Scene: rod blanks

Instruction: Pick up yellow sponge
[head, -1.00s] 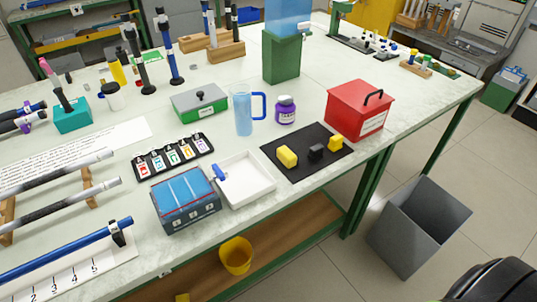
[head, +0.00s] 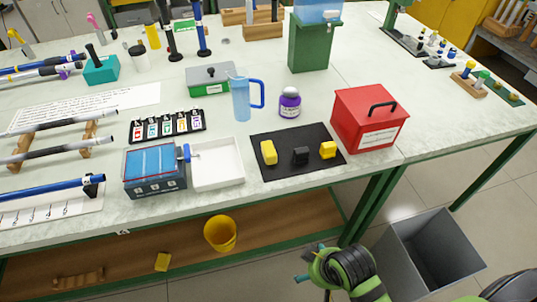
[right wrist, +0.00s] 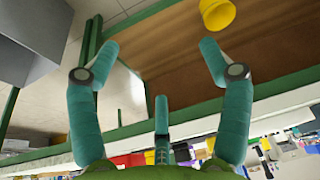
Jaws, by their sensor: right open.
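On the black mat on the tabletop lie two other yellow pieces, a longer one (head: 269,152) and a smaller one (head: 328,150). My right gripper (head: 309,264) is low in front of the table, right of the bucket and apart from it. In the right wrist view, the right gripper (right wrist: 160,46) has its fingers spread wide with nothing between them. My left gripper is not in view.
The yellow bucket (head: 220,233) stands on the lower shelf (head: 120,262) and also shows in the right wrist view (right wrist: 217,13). A wooden rack (head: 78,277) is at the shelf's left. The green table frame and a grey bin (head: 440,255) are near my right arm.

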